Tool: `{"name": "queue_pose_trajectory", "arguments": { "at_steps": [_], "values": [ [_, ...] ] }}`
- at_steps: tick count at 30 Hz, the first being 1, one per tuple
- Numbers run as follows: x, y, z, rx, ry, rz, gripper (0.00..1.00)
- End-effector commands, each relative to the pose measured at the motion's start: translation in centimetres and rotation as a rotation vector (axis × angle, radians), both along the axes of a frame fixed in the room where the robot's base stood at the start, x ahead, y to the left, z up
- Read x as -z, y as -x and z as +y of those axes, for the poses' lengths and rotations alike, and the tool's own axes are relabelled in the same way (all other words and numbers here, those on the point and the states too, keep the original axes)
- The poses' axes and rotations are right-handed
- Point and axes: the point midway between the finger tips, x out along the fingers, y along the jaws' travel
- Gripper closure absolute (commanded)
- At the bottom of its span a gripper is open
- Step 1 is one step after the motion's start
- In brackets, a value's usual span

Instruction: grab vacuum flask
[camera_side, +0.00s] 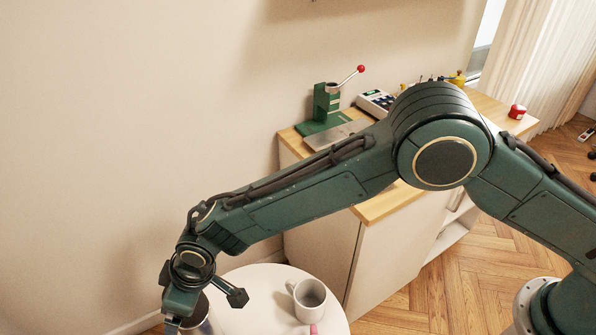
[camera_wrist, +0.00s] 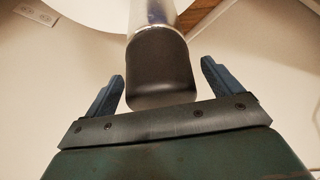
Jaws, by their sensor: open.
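The vacuum flask (camera_wrist: 160,68) has a dark cap and a silvery body in the wrist view. Its cap lies in the gap between the two blue fingers, with space on both sides. My gripper (camera_wrist: 163,80) is open, and the fingers do not visibly touch the flask. In the side view my gripper (camera_side: 172,325) is at the lower left, over the round white table (camera_side: 262,283). A silvery part of the flask (camera_side: 205,322) shows beside it. The lower part of the flask is cut off by the frame edge.
A white mug (camera_side: 307,298) stands on the table to the right of my gripper, with a small pink item (camera_side: 313,329) near it. Behind is a cabinet (camera_side: 310,220) with a green press (camera_side: 325,105) on top. A wall socket (camera_wrist: 35,14) shows in the wrist view.

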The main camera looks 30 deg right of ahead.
Motion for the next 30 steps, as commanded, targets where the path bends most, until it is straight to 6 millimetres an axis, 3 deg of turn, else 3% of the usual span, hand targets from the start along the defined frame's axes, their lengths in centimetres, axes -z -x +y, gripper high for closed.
{"name": "queue_pose_trajectory", "arguments": {
  "at_steps": [6, 21, 30],
  "values": [
    [1.18, -0.32, 0.40, 0.000, -0.001, -0.001, 0.09],
    [1.20, -0.32, 0.42, 0.000, -0.001, -0.001, 0.09],
    [1.19, -0.33, 0.41, 0.000, -0.001, -0.001, 0.66]
  ]
}}
